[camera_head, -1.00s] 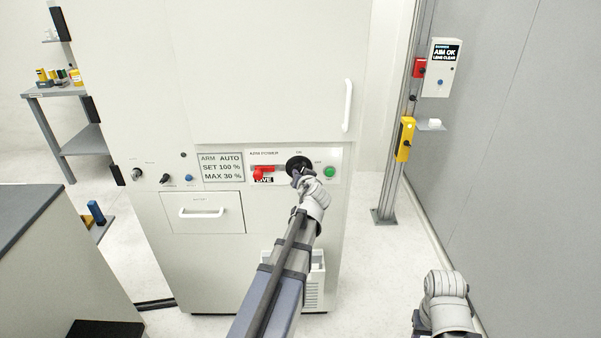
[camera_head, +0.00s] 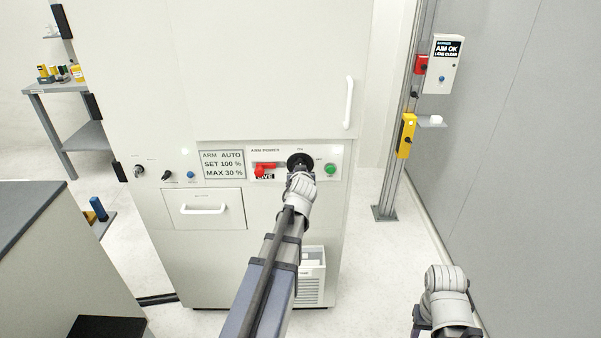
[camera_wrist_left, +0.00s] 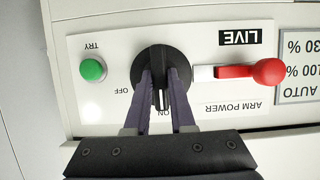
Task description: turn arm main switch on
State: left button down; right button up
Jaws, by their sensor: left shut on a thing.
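The arm main switch is a black round knob (camera_head: 299,160) on the ARM POWER panel (camera_head: 341,158) of the white cabinet. It also shows in the left wrist view (camera_wrist_left: 140,66), which sees the panel upside down. My left gripper (camera_head: 298,172) is at the knob, its two fingers (camera_wrist_left: 162,78) shut on either side of the raised grip. The grip lines up with the ON mark (camera_wrist_left: 165,113); the OFF mark (camera_wrist_left: 122,90) is to one side. The fingers hide part of the grip. My right arm shows at the lower right; its fingers are not visible.
A red lever (camera_head: 265,169) beside a LIVE label and a green TRY button (camera_head: 330,169) flank the knob. A display (camera_head: 222,164) reads AUTO, SET 100 %, MAX 30 %. A drawer handle (camera_head: 203,210) and door handle (camera_head: 349,103) stick out from the cabinet.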

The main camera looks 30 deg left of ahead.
pick_arm(q)
jog(key=c, duration=0.8)
grip_release()
jog(key=shift+o, duration=0.2)
jog(key=shift+s, duration=0.1)
jog(key=p+v, duration=0.3)
jog(key=v, duration=0.4)
jog(key=shift+s+d, duration=0.2)
jog(key=shift+s, duration=0.05)
jog(key=shift+r, duration=0.1)
